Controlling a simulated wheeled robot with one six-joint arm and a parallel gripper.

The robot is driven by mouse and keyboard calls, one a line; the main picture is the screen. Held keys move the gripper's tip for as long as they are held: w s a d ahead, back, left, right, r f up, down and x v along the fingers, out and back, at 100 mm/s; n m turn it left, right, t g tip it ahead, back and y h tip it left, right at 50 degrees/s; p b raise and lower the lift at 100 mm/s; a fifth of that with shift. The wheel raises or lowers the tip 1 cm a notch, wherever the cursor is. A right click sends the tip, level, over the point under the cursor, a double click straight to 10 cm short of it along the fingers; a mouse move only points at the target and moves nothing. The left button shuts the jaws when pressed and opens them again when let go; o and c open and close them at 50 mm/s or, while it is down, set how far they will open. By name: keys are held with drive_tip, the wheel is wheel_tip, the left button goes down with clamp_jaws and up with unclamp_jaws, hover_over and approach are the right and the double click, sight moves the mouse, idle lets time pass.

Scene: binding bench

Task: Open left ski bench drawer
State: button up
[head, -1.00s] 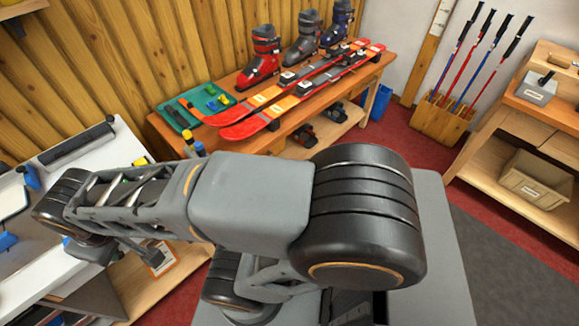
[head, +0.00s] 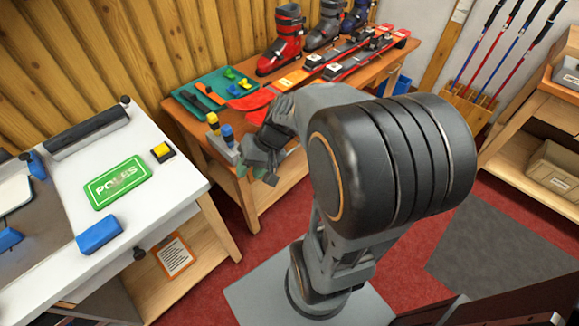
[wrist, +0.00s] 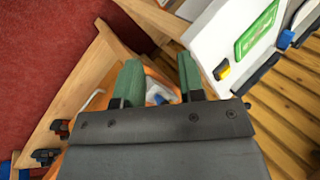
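The ski bench (head: 185,118) is a wooden bench along the wall, carrying red skis (head: 345,62) and ski boots (head: 282,40). My gripper (head: 257,168) is in front of its left part, and my arm hides much of the bench front. In the wrist view my gripper (wrist: 156,82) has its two green-padded fingers apart, with nothing held between them. I cannot tell how far the fingers are from the bench, and the drawer's edges are not clear.
A white table (head: 165,200) with a green sign (head: 117,184) and a blue block (head: 99,235) stands at the left. Red floor (head: 235,250) lies clear between.

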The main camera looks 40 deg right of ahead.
drive_tip(key=w+d+f+m+t+y+b, duration=0.2)
drive_tip(key=w+d+f+b, duration=0.1)
drive_tip(key=f, duration=0.3)
drive_tip(key=w+d+f+m+t+y+b, duration=0.1)
drive_tip(key=w+d+f+m+t+b, duration=0.15)
drive_tip(key=f, duration=0.25)
drive_tip(key=w+d+f+m+t+h+b, duration=0.2)
drive_tip(key=d+f+m+t+h+b, duration=0.55)
drive_tip(key=d+f, duration=1.15)
drive_tip(key=shift+m+t+y, duration=0.4)
drive_tip(key=shift+t+y, duration=0.15)
drive_tip(key=shift+t, duration=0.25)
drive_tip(key=b+x, duration=0.1)
drive_tip(key=x, duration=0.3)
drive_tip(key=r+b+x, duration=0.1)
drive_tip(key=x, duration=0.3)
drive_tip(key=d+x, duration=0.1)
drive_tip(key=x, duration=0.4)
drive_tip(key=shift+w+r+b, duration=0.2)
drive_tip(key=shift+b, duration=0.2)
drive_tip(key=shift+c, duration=0.5)
clamp_jaws()
